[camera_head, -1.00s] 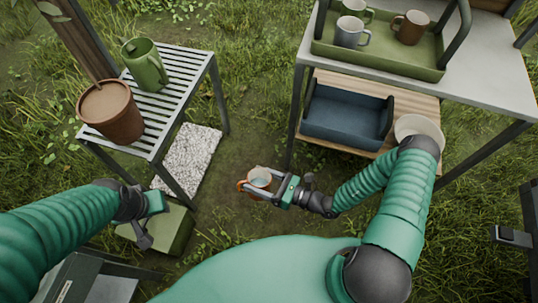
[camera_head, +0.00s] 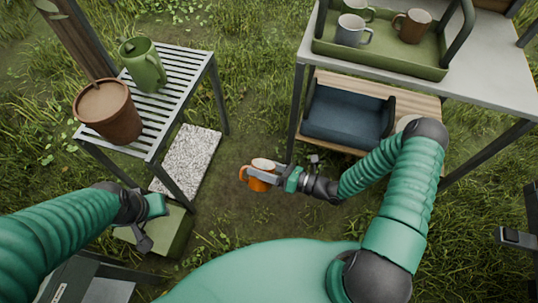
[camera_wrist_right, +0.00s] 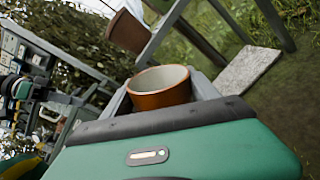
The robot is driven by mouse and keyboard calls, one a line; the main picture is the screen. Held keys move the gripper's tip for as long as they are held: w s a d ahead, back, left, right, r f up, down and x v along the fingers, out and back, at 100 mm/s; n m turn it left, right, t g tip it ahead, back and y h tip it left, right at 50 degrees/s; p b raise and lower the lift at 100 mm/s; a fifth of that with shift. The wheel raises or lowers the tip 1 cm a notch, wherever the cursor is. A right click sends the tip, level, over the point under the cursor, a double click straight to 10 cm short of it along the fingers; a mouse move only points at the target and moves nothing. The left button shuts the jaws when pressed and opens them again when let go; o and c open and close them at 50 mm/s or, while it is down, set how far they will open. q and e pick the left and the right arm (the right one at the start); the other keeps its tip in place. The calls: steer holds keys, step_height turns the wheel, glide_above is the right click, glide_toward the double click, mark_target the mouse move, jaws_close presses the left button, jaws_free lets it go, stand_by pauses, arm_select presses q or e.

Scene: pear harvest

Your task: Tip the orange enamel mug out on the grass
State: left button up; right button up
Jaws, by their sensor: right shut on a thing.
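The orange enamel mug (camera_head: 260,184) is in my right gripper (camera_head: 266,174), held above bare ground and grass between the slatted table and the workbench. Its pale mouth faces up toward the head camera and its handle points left. In the right wrist view the mug (camera_wrist_right: 160,99) sits between the two fingers of the gripper (camera_wrist_right: 165,88); its pale inner wall shows, its bottom does not. The grass (camera_head: 235,235) lies below and around. My left gripper (camera_head: 147,222) hangs at the left, above a green box, away from the mug; its jaws are unclear.
The slatted table (camera_head: 185,75) at left holds a green jug (camera_head: 143,66) and a brown pot (camera_head: 110,112). A pale speckled slab (camera_head: 190,160) lies beside it. The workbench (camera_head: 490,85) at right holds a green tray (camera_head: 385,62) with mugs; a blue bin (camera_head: 345,118) is on its lower shelf.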

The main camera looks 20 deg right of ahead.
steer(key=shift+w+d+r+m, duration=0.15)
steer(key=shift+w+r+m, duration=0.1)
steer(key=shift+m, duration=0.35)
steer(key=shift+w+d+r+m+g+b, duration=0.15)
steer(key=shift+r+m+b, duration=0.1)
steer(key=shift+m, duration=0.55)
steer(key=shift+w+d+r+m+g+b, duration=0.15)
steer(key=shift+r+m+b, duration=0.15)
steer(key=shift+m, duration=0.5)
steer(key=shift+w+r+m+b, duration=0.15)
steer(key=shift+r+m+b, duration=0.1)
steer(key=shift+m, duration=0.55)
stand_by(1.5)
steer(key=shift+w+d+r+m+p, duration=0.15)
steer(key=shift+w+d+m+p, duration=0.3)
steer(key=shift+w+m+p, duration=0.3)
stand_by(0.6)
steer(key=shift+w+d+r+m+g+p, duration=0.2)
steer(key=shift+m+g+p, duration=0.1)
steer(key=shift+m+p, duration=0.75)
stand_by(0.7)
